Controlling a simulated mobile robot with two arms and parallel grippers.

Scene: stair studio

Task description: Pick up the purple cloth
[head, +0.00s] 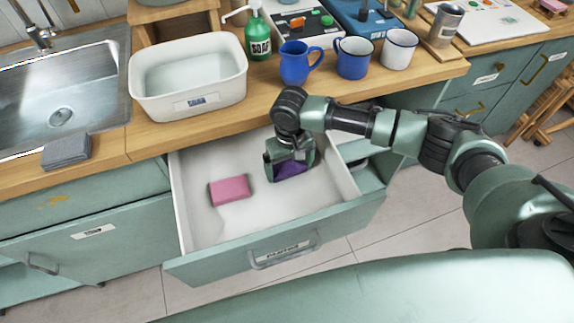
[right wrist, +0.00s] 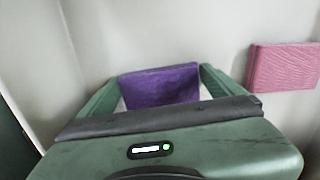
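The purple cloth (head: 292,170) lies in the open drawer (head: 205,227), partly hidden under my right gripper. In the right wrist view the purple cloth (right wrist: 160,86) shows between the two green fingers. My right gripper (head: 290,163) points down into the drawer. Its fingers (right wrist: 160,80) are spread wide, one on each side of the cloth, with narrow pale gaps near the cloth's lower corners. I cannot tell whether the fingertips touch it. My left gripper is out of view.
A pink cloth (head: 230,190) lies left of the purple one in the drawer. The drawer walls stand close around my gripper.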

